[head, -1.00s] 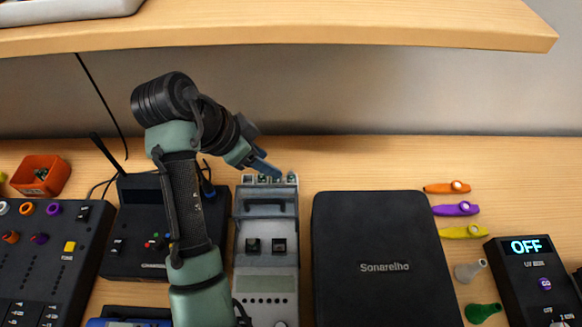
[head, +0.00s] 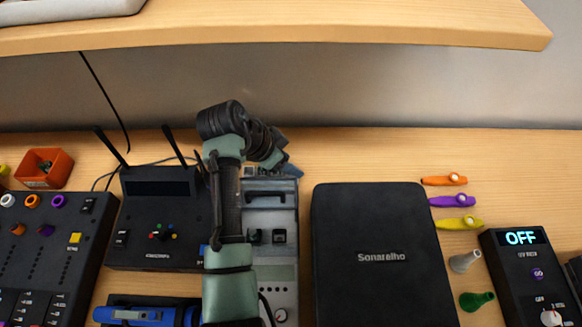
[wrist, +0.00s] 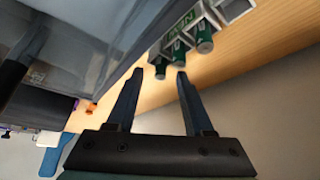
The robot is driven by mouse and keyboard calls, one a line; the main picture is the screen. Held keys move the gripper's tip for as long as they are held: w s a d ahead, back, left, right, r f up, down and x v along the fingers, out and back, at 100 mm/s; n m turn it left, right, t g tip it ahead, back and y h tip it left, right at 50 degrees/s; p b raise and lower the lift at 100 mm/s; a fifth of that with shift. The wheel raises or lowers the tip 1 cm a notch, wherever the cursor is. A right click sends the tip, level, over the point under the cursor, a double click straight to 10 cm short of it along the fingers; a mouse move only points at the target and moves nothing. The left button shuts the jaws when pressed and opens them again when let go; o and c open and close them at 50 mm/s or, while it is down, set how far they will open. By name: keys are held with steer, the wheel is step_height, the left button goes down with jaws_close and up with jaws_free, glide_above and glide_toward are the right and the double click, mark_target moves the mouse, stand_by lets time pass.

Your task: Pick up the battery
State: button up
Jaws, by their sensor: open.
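Three green batteries show in the wrist view, in a row of holders at the back end of a grey instrument (head: 268,215): a near battery (wrist: 160,68), a middle battery (wrist: 180,52) and a far battery (wrist: 204,36). White lettering shows beside them. My gripper (wrist: 155,74) is open and empty, its two blue-grey fingers apart. The near battery's end lies just beyond the gap between the fingertips. In the head view my gripper (head: 288,170) is over the instrument's back end, and my arm hides the batteries there.
A black Sonarelho case (head: 380,255) lies right of the instrument. A black box with antennas (head: 150,220) stands to the left. A wooden shelf (head: 300,22) overhangs the back. The bench behind the case is clear.

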jaws_close()
stand_by(0.3)
